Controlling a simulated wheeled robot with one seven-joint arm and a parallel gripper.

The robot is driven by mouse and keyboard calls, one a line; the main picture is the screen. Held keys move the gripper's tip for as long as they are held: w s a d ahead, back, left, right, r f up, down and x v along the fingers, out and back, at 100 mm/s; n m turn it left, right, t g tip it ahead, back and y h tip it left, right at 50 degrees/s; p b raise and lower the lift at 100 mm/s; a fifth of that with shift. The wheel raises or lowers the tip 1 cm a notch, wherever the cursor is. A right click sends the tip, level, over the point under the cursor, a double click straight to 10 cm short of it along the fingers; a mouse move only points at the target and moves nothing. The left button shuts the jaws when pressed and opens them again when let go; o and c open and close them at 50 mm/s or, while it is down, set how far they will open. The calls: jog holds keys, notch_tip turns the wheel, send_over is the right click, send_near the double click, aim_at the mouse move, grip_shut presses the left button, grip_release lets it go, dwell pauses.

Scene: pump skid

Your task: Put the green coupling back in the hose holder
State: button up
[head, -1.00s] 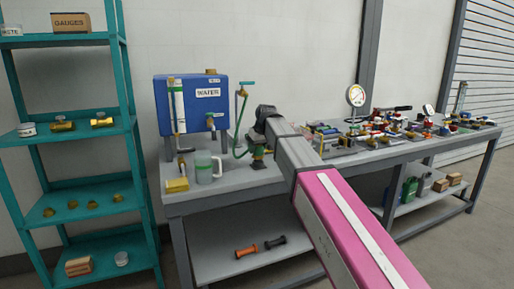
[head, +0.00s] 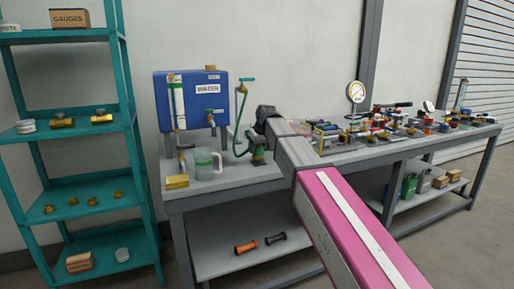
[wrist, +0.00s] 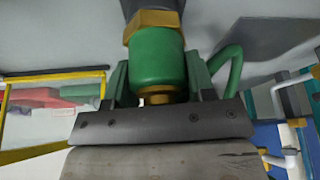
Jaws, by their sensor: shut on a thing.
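The green coupling (wrist: 157,57), with a brass hex collar at one end, fills the middle of the wrist view. My gripper (wrist: 158,85) is shut on it, with one finger on each side of the green body. A dark grey cylinder (wrist: 150,6) meets the hex collar at the top edge; I cannot tell whether it is part of the hose holder. In the head view, my gripper (head: 258,146) is over the left bench, partly hidden by my wrist. Which part there is the holder, and whether the coupling is seated, I cannot tell.
A green hose (head: 237,135) hangs by the blue water tank (head: 190,99). The bench to the right (head: 375,153) is crowded with valves and fittings. A teal shelf (head: 75,130) stands far left.

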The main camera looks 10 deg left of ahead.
jog(key=o, duration=1.2)
jog(key=v, duration=1)
jog(key=shift+d+r, duration=0.1)
jog(key=shift+r, duration=0.3)
jog(key=shift+s, duration=0.2)
